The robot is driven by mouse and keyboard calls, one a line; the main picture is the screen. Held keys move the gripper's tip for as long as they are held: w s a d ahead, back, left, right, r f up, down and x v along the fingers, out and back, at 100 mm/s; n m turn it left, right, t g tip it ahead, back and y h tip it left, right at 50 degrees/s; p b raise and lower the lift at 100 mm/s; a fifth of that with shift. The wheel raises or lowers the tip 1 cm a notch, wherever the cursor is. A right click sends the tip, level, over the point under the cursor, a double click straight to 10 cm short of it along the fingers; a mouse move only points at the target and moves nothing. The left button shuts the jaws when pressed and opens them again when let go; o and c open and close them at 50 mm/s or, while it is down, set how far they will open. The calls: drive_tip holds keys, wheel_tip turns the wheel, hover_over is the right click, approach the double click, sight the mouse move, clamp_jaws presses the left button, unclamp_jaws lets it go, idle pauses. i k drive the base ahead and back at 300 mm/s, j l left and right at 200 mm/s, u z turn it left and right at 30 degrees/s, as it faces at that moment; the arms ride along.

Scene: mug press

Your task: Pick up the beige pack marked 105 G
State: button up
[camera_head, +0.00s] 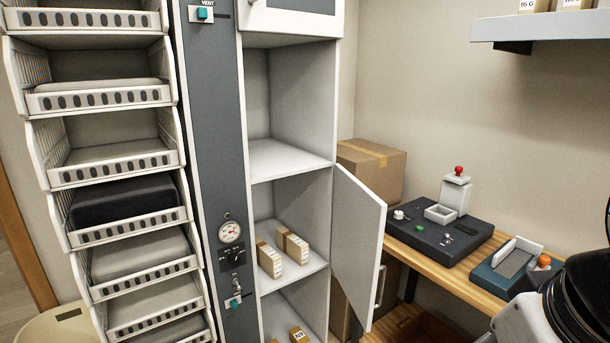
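No label reading 105 G can be made out. Two beige packs with pale labels, a left one (269,259) and a right one (293,247), lie on a middle shelf of the open cabinet; their print is too small to read. On the wall shelf at the upper right, a pack marked 95 G (533,5) stands beside another pack (570,4) with blue print, both cut off by the top edge. A yellow-brown pack (298,335) shows low in the cabinet. Part of my arm shows at the lower right; my gripper's fingertips are not seen.
The cabinet door (357,244) stands open to the right. A wooden bench (452,281) holds a cardboard box (372,170), a dark press unit (432,236) with a red knob and a smaller blue-grey device (512,266). Stacked bins (117,163) stand at left.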

sight(269, 261)
drive_tip(key=i+j+u, duration=0.15)
drive_tip(key=i+j, duration=0.85)
drive_tip(key=k+j, duration=0.1)
drive_tip(key=j, duration=0.15)
